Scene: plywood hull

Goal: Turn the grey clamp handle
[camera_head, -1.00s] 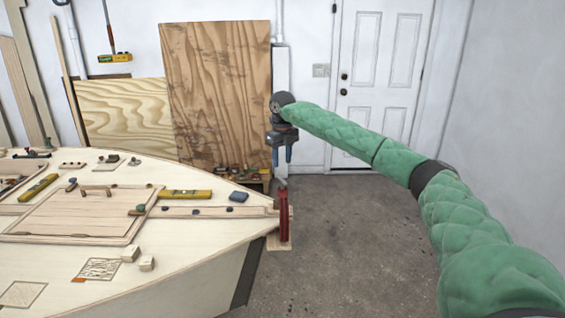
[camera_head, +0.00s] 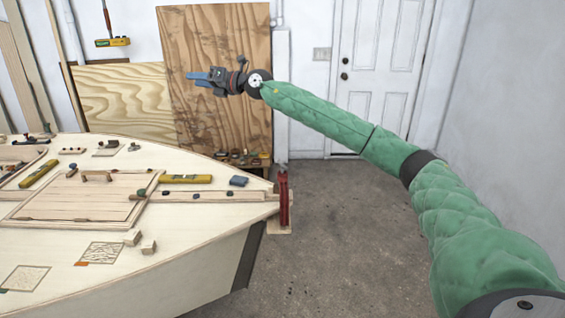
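A red clamp (camera_head: 284,202) stands upright at the pointed tip of the plywood hull. Its small grey handle (camera_head: 282,169) shows at the top of the clamp, too small to make out its exact angle. My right gripper (camera_head: 193,78) is up in front of the tall plywood sheet, above and to the left of the clamp in the picture, well apart from it. Its blue fingers point left and are apart, with nothing between them. My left gripper is not in view.
The hull deck (camera_head: 190,235) carries a yellow level (camera_head: 186,179), a blue block (camera_head: 238,181), small wooden blocks (camera_head: 132,238) and a hatch panel (camera_head: 80,196). Plywood sheets (camera_head: 225,130) lean on the back wall. The concrete floor (camera_head: 345,230) right of the hull is clear.

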